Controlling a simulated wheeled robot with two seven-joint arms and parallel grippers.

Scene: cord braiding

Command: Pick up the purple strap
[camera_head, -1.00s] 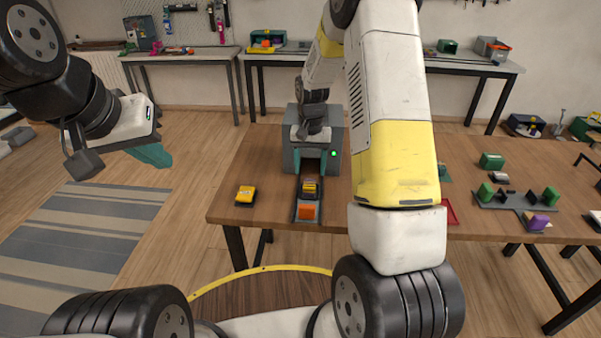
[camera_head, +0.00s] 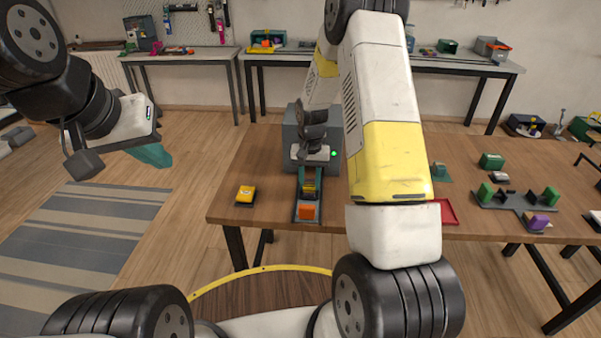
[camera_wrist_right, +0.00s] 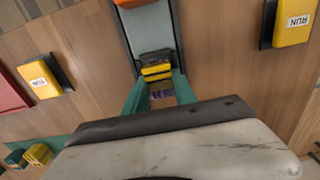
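A small purple piece (camera_wrist_right: 162,94), which looks like the strap, shows in the right wrist view between the two teal fingers of my right gripper (camera_wrist_right: 160,92). A yellow and black block (camera_wrist_right: 156,66) sits just beyond it in a grey channel. In the head view my right gripper (camera_head: 311,182) is over this channel, in front of the grey machine; its fingers are apart, and the purple piece is hidden there. I see no clear grip on it. My left gripper (camera_head: 153,155) hangs at the left, away from the table; its opening cannot be made out.
An orange block (camera_head: 306,212) lies at the channel's near end. A yellow box (camera_head: 245,195) sits at its left. The grey machine (camera_head: 333,140) stands behind. A red tray (camera_head: 447,212) and a grey fixture (camera_head: 512,200) with green and purple pieces are on the right.

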